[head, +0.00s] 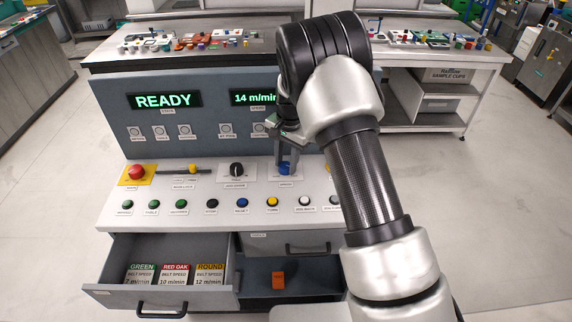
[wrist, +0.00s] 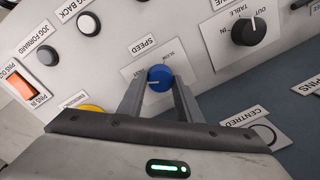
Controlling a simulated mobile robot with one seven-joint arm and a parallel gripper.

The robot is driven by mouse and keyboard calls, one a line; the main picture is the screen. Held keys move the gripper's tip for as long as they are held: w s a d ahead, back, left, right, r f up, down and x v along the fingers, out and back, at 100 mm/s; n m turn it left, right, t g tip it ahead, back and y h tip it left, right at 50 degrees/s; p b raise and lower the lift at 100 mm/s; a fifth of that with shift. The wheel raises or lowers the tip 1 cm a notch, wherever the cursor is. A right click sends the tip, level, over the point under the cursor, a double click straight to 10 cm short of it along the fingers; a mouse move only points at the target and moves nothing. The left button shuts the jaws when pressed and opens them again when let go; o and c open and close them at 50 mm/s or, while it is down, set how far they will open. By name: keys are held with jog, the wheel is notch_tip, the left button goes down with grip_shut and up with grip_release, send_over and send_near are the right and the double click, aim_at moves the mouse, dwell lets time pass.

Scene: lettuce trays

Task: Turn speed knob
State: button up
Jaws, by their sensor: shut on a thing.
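The speed knob (wrist: 159,78) is blue with a pale pointer line and sits on the sloped panel under a "SPEED" label in the wrist view. It also shows in the head view (head: 285,168), partly covered by my gripper. My gripper (wrist: 155,88) has one finger on each side of the knob and is shut on it. The speed display (head: 252,98) reads "14 m/min", its right end hidden by my arm. The other display (head: 164,100) reads "READY".
A black table knob (head: 236,170) is left of the speed knob. Below, an open drawer (head: 205,297) holds belt-speed cards (head: 175,273). An orange object (head: 278,280) sits in the compartment beside it.

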jog(key=n+b, duration=0.1)
jog(key=n, duration=0.2)
jog(key=shift+n, duration=0.3)
jog(key=shift+w+n+b, duration=0.1)
jog(key=shift+n+b, duration=0.4)
jog(key=shift+n, duration=1.2)
jog(key=o, duration=1)
jog(key=shift+o, duration=0.2)
notch_tip(320, 180, up, 17)
jog(key=d, duration=0.1)
jog(key=shift+r, duration=0.2)
